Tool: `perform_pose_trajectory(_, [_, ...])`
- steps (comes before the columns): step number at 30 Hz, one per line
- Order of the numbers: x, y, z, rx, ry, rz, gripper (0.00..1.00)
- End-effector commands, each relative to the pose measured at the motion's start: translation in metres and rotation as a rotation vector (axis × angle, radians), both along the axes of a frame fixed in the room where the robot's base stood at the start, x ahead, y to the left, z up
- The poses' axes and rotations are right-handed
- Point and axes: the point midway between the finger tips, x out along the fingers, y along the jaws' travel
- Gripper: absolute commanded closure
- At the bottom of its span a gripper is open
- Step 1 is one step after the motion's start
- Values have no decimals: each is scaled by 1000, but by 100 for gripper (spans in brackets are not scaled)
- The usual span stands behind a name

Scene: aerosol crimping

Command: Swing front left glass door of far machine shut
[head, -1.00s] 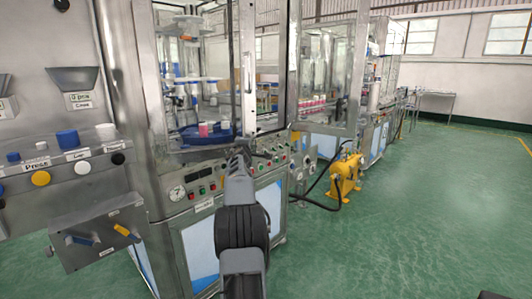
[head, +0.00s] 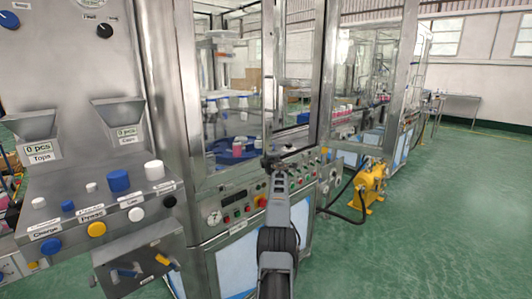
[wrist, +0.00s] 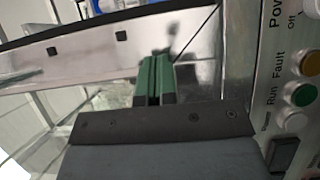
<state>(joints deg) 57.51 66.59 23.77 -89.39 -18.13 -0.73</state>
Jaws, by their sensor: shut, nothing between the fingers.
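The machine with glass doors (head: 240,200) stands beyond the near console in the head view. Its front left glass door (head: 268,70) has a metal frame and an upright handle; how far it stands open is hard to tell. My gripper (head: 270,160) is at the door's lower right corner, just above the control panel. In the wrist view its green fingertips (wrist: 155,80) are together and empty, close against a shiny metal bar (wrist: 110,45) with two dark holes. Contact cannot be made out.
The near console (head: 85,150) with hoppers and knobs stands at the left. The control panel (wrist: 295,80) with buttons lies close to my gripper's right in the wrist view. A yellow pump (head: 370,185) with a hose sits on the floor at right. Green floor (head: 450,220) is clear beyond.

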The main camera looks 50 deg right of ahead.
Motion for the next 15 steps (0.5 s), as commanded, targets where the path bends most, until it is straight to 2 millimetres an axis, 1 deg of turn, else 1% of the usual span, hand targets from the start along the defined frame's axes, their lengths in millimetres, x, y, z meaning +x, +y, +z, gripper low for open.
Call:
perform_pose_trajectory(1, [4,3,4,0,-4,5,100])
perform_pose_trajectory(6, [10,6,3,-2,-4,13,100])
perform_pose_trajectory(15, [13,9,3,-1,-6,20,100])
